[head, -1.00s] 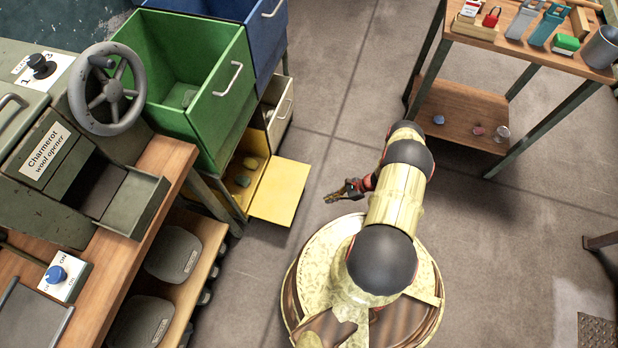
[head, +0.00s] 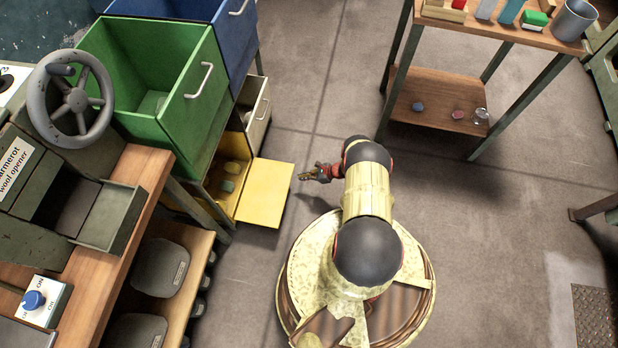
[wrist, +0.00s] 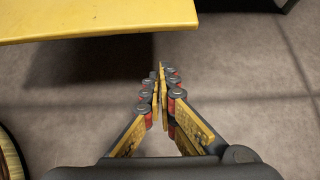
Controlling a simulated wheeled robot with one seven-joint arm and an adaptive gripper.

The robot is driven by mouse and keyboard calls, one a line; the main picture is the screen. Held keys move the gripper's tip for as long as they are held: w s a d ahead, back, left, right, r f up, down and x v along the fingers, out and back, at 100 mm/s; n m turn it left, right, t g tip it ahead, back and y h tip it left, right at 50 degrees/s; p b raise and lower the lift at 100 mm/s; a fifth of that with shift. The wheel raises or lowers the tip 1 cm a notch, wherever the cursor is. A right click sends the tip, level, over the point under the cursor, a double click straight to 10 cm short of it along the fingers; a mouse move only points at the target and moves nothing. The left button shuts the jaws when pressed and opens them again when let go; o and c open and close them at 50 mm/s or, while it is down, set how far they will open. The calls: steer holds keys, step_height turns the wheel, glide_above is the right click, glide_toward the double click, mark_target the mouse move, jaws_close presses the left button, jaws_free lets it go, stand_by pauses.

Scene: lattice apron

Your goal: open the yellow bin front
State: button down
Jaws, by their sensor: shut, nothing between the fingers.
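The yellow bin front (head: 266,193) is folded down and sticks out from the yellow bin (head: 229,178), low beneath the green bin. The bin's inside shows, with a few lumps in it. My gripper (head: 301,176) is just right of the front's outer edge, apart from it in the head view. In the wrist view the yellow front (wrist: 95,20) fills the upper left, and my gripper (wrist: 160,68) is shut and empty below and right of its edge.
The green bin (head: 150,85) and blue bin (head: 238,40) stand above and behind. A pale drawer (head: 258,112) is beside the yellow bin. A wooden workbench (head: 130,195) is at left, a shelved table (head: 440,105) at upper right. The floor between is clear.

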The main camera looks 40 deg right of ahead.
steer(key=shift+w+a+r+b, duration=0.5)
steer(key=shift+w+a+r, duration=0.35)
steer(key=shift+w+r, duration=0.15)
